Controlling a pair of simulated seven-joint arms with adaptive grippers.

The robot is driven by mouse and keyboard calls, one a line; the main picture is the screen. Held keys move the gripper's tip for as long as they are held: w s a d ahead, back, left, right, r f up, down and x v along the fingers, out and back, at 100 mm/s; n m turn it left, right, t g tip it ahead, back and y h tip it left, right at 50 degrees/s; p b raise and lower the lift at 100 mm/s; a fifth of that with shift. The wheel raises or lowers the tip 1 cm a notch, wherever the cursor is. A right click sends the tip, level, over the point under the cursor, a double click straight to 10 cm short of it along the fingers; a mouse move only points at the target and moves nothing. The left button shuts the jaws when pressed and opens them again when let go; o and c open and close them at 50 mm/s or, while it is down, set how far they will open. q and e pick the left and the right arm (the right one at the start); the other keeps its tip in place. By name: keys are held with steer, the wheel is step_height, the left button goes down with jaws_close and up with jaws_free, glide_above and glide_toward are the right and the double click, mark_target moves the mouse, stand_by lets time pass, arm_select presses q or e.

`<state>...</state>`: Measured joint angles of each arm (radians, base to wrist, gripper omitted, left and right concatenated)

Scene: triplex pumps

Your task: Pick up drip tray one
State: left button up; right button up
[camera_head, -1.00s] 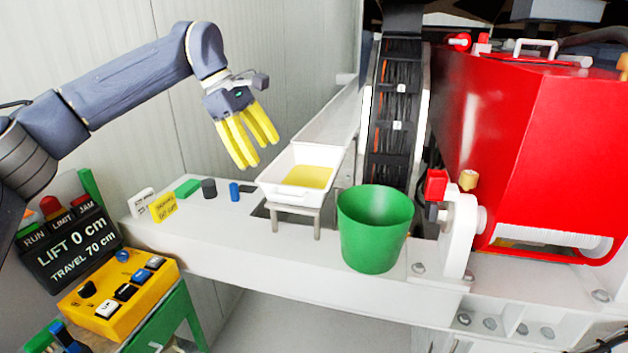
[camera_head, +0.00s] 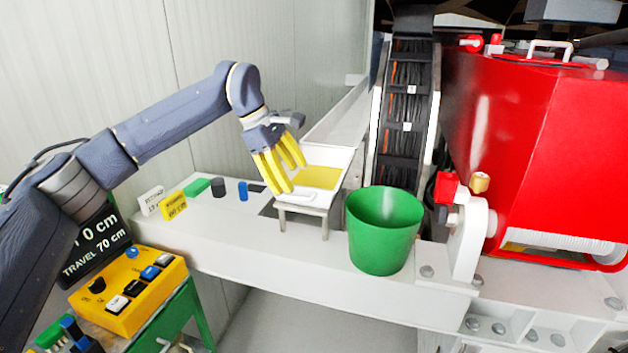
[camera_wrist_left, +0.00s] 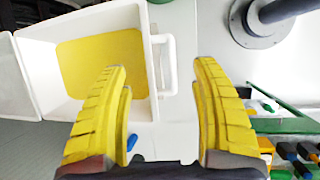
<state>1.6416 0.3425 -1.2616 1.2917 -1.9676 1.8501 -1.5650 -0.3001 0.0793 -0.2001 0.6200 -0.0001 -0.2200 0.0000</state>
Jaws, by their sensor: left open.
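Drip tray one, taken to be the white tray with a yellow floor (camera_head: 318,178), sits on a small grey stand (camera_head: 302,212) on the white ledge. My left gripper (camera_head: 286,184) has yellow fingers and is open at the tray's near left side, hiding part of its rim. In the left wrist view the open fingers (camera_wrist_left: 165,100) point toward the tray (camera_wrist_left: 97,112), with its white side handle (camera_wrist_left: 167,65) in the gap between them. I cannot tell whether the fingers touch it. My right gripper is not in view.
A green bucket (camera_head: 384,232) stands right of the tray. A red machine (camera_head: 545,150) fills the right. A yellow control box (camera_head: 130,283) is at lower left.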

arm_select(q)
steer(key=shift+x, duration=2.85)
steer(key=shift+c, duration=0.3)
jaws_close()
